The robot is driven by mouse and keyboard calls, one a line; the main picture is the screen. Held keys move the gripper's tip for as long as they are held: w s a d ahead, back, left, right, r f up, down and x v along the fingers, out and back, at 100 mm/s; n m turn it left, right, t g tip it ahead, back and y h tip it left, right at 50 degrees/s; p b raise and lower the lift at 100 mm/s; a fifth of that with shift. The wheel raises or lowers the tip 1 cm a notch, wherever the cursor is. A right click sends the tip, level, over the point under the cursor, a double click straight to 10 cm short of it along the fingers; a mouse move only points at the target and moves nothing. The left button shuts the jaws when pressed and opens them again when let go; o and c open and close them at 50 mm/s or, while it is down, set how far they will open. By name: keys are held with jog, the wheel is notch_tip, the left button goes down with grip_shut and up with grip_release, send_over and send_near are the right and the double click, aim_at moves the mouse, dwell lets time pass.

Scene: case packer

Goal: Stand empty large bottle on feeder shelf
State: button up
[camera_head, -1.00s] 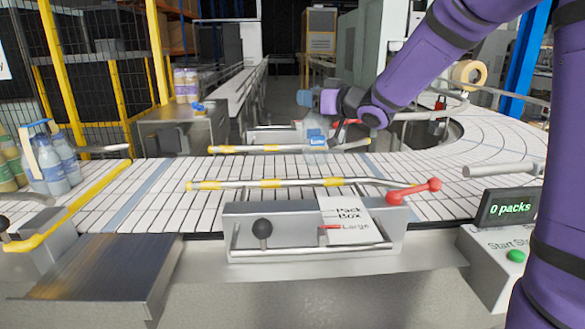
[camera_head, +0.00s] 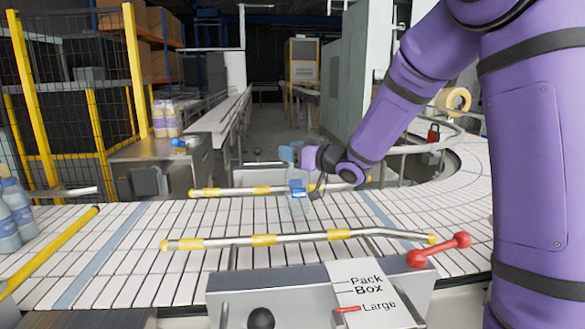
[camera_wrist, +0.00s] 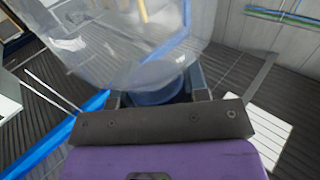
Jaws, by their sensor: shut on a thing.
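Whether the bottle's base touches the belt cannot be told. A steel table (camera_head: 190,160) with bottles on it stands at back left. Which surface is the feeder shelf is not clear.
The conveyor (camera_head: 130,235) curves away at right. Yellow-banded rails run behind (camera_head: 235,191) and in front (camera_head: 300,237) of the belt. Filled bottles (camera_head: 15,212) stand at left; a yellow-framed cage (camera_head: 70,100) rises behind.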

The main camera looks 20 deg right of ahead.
aim_at(292, 165)
jog(key=shift+f, duration=1.95)
jog(key=o, duration=1.1)
jog(key=shift+s+d, duration=0.1)
jog(key=shift+s, duration=0.05)
jog(key=v, duration=0.7)
jog(key=shift+s+d+r, duration=0.1)
jog(key=shift+s+r, duration=0.05)
jog(key=shift+r, duration=0.1)
